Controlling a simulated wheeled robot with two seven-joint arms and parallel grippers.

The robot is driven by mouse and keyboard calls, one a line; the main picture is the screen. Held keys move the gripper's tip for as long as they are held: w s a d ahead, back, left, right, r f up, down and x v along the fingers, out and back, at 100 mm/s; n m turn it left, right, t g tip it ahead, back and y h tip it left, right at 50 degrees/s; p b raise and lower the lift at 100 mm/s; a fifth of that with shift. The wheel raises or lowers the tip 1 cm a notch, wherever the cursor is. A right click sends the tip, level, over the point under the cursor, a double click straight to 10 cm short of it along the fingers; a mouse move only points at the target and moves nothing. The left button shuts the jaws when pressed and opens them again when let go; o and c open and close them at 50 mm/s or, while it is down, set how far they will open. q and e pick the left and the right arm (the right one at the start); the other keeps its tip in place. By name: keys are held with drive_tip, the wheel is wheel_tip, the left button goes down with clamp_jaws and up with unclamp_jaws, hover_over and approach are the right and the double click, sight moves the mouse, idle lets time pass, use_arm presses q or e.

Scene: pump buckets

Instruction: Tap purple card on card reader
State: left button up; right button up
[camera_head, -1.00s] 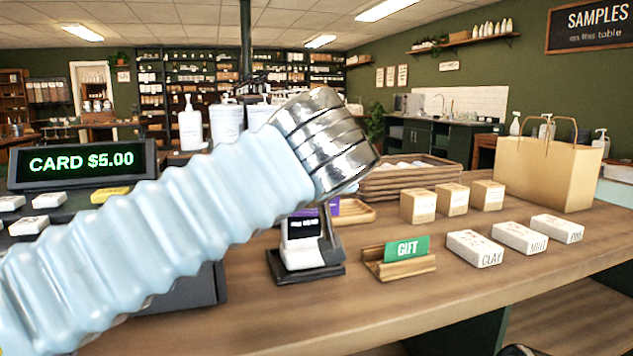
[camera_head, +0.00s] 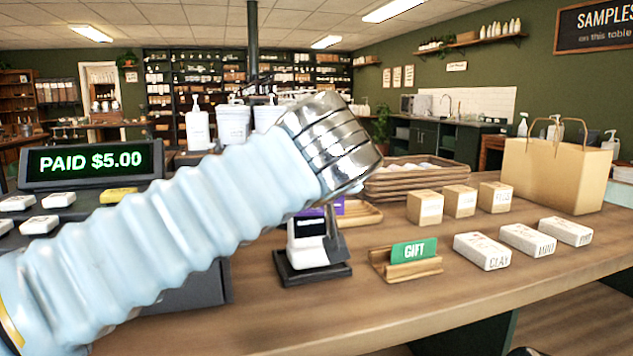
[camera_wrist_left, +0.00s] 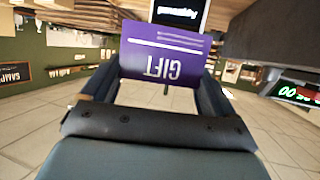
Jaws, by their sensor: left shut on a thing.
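The purple gift card (camera_wrist_left: 166,57) is held between the fingers of my left gripper (camera_wrist_left: 165,72), with its lettering upside down in the left wrist view. The card reader's screen (camera_wrist_left: 181,12) shows just beyond the card's far edge; I cannot tell whether they touch. In the head view the white and black card reader (camera_head: 312,250) stands upright on the counter on a dark base. A bit of purple (camera_head: 355,207) shows behind it. My pale-blue-sleeved left arm hides most of the left gripper there.
The register display (camera_head: 92,161) reads PAID $5.00. A green GIFT card in a wooden holder (camera_head: 406,268) stands right of the reader. Small boxes (camera_head: 459,201), white soap bars (camera_head: 483,250) and a paper bag (camera_head: 553,176) occupy the right side.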

use_arm(q)
drive_tip(key=s+d+r+p, duration=0.2)
drive_tip(key=s+r, duration=0.3)
drive_tip(key=s, duration=0.2)
drive_tip(key=shift+s+d, duration=0.25)
drive_tip(key=shift+s, duration=0.1)
idle(0.4)
